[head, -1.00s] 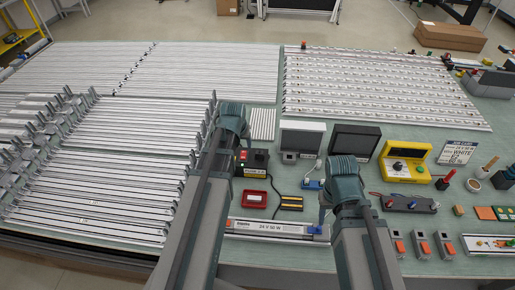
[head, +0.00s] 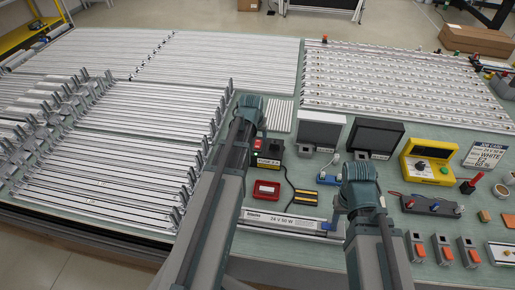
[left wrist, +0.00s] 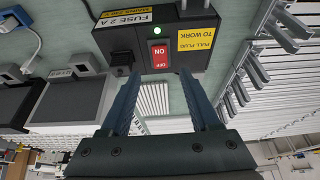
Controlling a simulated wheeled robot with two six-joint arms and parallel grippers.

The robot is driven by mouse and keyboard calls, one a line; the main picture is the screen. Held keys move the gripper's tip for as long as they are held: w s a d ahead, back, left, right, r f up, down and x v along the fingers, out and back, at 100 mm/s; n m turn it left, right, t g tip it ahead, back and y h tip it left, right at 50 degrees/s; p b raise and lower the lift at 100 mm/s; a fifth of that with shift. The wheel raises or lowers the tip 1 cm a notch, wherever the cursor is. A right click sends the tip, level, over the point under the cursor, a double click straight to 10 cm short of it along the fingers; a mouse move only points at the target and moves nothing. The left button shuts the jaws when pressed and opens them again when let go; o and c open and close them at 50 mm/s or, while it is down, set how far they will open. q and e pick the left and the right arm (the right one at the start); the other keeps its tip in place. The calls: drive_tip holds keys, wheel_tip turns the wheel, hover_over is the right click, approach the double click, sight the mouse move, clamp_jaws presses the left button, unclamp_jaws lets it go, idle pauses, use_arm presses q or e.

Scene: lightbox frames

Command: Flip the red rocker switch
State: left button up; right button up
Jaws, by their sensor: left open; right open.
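The red rocker switch (left wrist: 159,53), marked ON and OFF, sits on a black power box (left wrist: 124,40) beside a lit green lamp (left wrist: 156,30). In the head view the red switch (head: 258,144) shows just right of my left wrist. My left gripper (left wrist: 159,74) is open, its two fingers apart on either side of the switch's line in the wrist view. I see nothing between the fingers, and I cannot tell whether they touch the box. My right gripper (head: 338,212) is over the front of the bench, its fingers mostly hidden behind its own wrist.
Yellow labels (left wrist: 196,40) and a plug are on the box. A red tray (head: 267,189), a black-and-yellow tool (head: 304,197) and a long 24 V box (head: 285,222) lie in front.

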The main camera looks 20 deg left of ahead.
sight(258, 144)
use_arm(q)
drive_tip(key=b+x, duration=0.5)
drive_tip(key=x, duration=0.2)
use_arm(e)
wheel_tip(258, 144, down, 6)
drive_tip(key=shift+f, duration=0.2)
use_arm(q)
drive_tip(key=shift+r, duration=0.1)
clamp_jaws()
